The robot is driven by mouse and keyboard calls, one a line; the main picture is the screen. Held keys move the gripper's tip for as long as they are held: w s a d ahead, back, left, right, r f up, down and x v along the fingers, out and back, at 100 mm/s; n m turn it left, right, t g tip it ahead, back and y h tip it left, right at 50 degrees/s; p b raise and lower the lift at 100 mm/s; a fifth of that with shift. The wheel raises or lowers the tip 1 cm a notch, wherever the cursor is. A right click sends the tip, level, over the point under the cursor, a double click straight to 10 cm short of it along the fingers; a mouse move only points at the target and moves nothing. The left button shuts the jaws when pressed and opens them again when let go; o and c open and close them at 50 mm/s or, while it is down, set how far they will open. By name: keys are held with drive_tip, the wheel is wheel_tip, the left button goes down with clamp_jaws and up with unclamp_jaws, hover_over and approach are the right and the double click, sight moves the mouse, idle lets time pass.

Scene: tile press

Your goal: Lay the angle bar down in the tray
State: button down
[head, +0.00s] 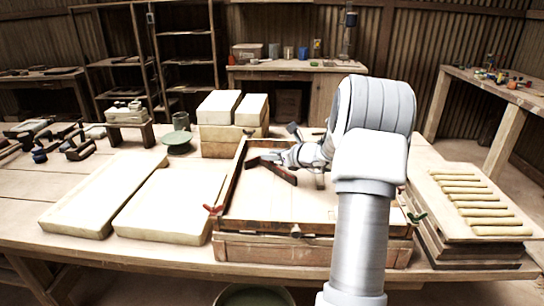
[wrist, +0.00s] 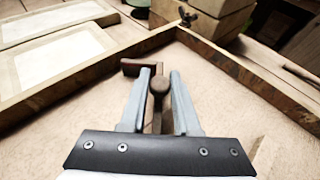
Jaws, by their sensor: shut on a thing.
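The angle bar (head: 280,173) is a dark brown wooden piece. My gripper (head: 268,158) is shut on it, over the left part of the shallow wood-framed tray (head: 240,226). In the wrist view, my gripper (wrist: 161,90) has its two grey fingers on either side of a brown rounded part of the bar (wrist: 160,84). A reddish-brown part of it sticks out to the left beyond the fingertips. The tray's wooden rim (wrist: 62,85) meets in a corner ahead. I cannot tell whether the bar touches the tray floor; the fingers hide part of it.
Two pale slabs (head: 108,190) lie left of the tray, and pale blocks (head: 232,107) stand behind it. A stack of boards with pale rolls (head: 475,200) stands at the right. Red (head: 213,209) and green (head: 417,217) wing handles sit at the tray's front corners.

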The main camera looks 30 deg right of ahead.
drive_tip(key=c, duration=0.6)
unclamp_jaws()
drive_tip(key=shift+f, duration=0.1)
drive_tip(key=shift+o, duration=0.2)
drive_tip(key=p+v, duration=0.3)
drive_tip(key=v, duration=1.4)
drive_tip(key=shift+s, duration=0.2)
